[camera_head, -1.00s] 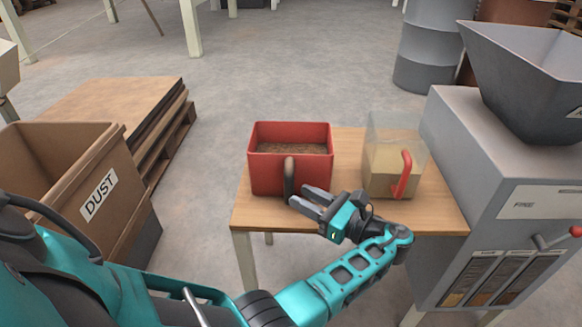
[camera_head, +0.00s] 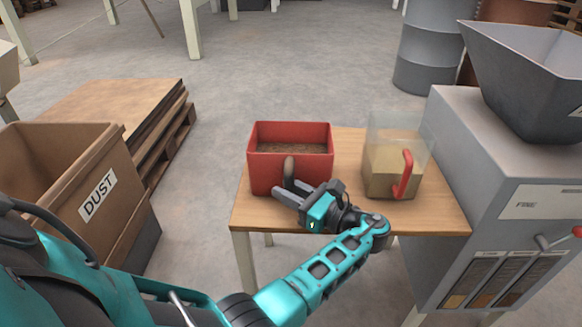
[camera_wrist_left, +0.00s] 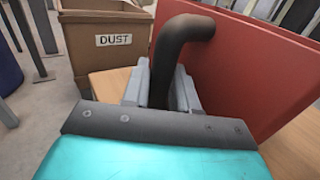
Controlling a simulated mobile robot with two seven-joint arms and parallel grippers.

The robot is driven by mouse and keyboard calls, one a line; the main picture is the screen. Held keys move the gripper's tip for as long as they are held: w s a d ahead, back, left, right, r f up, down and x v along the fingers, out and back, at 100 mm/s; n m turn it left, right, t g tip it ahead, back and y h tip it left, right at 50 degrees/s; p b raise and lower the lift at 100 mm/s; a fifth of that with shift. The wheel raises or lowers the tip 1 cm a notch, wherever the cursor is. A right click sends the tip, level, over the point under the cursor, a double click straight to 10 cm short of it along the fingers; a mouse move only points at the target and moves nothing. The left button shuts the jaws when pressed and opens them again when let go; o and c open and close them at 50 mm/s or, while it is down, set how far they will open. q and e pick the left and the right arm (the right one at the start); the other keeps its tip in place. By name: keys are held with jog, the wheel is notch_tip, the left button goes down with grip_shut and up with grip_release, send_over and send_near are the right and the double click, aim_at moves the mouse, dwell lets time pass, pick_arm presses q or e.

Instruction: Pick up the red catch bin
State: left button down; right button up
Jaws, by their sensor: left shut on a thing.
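The red catch bin (camera_head: 262,176) stands upright on a small wooden table, filled with brown grainy material. Its dark handle (camera_head: 289,168) is on the side facing me. My left gripper (camera_head: 285,191) is at that handle, shut on it. In the left wrist view the handle (camera_wrist_left: 177,50) rises between the fingers of the gripper (camera_wrist_left: 160,90), and the bin's red wall (camera_wrist_left: 245,70) is close behind on the right. My right gripper is not in view.
A clear container with a red handle (camera_head: 392,172) stands right of the bin on the table (camera_head: 440,213). A grey machine with a hopper (camera_head: 500,150) borders the table's right side. A brown DUST bin (camera_head: 70,170) and pallets (camera_head: 165,130) are at the left, with open floor between.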

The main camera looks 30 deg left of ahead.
pick_arm(q)
jog(key=shift+r, duration=0.2)
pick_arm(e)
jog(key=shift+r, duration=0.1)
pick_arm(q)
jog(key=shift+r, duration=0.25)
notch_tip(320, 180, up, 19)
jog(key=p, duration=0.8)
jog(key=shift+r+p, duration=0.15)
jog(key=shift+p, duration=0.15)
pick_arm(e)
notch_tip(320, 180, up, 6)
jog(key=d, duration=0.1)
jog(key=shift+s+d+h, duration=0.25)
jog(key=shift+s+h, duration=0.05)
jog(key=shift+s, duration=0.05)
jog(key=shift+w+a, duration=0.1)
